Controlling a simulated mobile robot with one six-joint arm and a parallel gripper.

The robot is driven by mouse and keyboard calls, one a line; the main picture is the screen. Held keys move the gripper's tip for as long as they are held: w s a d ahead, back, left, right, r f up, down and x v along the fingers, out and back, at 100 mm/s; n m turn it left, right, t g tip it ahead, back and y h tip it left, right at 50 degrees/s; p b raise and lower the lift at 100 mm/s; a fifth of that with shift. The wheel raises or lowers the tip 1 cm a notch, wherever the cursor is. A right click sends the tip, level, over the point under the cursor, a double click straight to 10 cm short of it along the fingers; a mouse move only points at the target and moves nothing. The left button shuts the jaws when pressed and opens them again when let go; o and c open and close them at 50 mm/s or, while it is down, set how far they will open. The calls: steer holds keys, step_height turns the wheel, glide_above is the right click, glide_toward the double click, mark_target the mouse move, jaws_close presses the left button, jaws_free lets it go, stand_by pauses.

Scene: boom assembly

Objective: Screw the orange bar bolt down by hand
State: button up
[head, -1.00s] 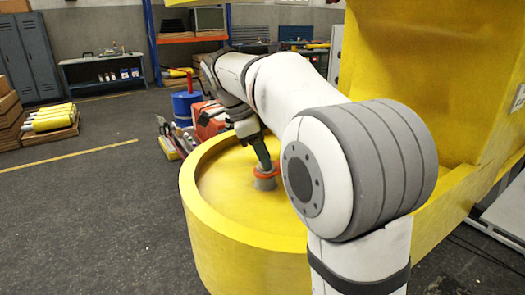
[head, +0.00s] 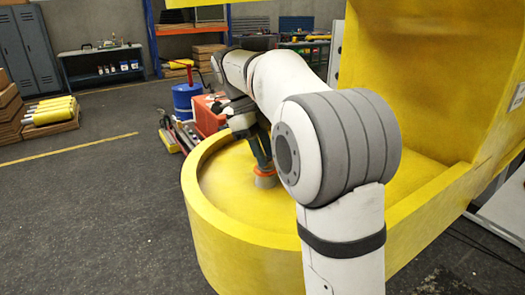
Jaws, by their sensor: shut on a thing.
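The orange bar bolt (head: 264,170) stands upright on a short grey cylindrical base (head: 265,181) inside the round end of the yellow boom part (head: 225,215). My gripper (head: 262,160) reaches down from above, its dark fingers shut on the orange bolt. My white and grey arm arches over the yellow part and hides much of its middle and right side. The bolt's lower shaft and threads are not visible.
A raised yellow rim (head: 200,225) surrounds the bolt, and a tall yellow wall (head: 410,75) rises at the right. A red box (head: 207,114) and a blue drum (head: 187,101) stand behind. Open grey floor lies at the left.

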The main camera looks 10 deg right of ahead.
steer(key=shift+r, duration=0.2)
steer(key=o, duration=0.9)
steer(key=shift+a, duration=0.1)
steer(key=shift+c, duration=0.2)
steer(key=shift+o, duration=0.7)
steer(key=shift+f, duration=0.15)
steer(key=v, duration=0.7)
steer(key=shift+r, duration=0.4)
steer(key=shift+w+f, duration=0.1)
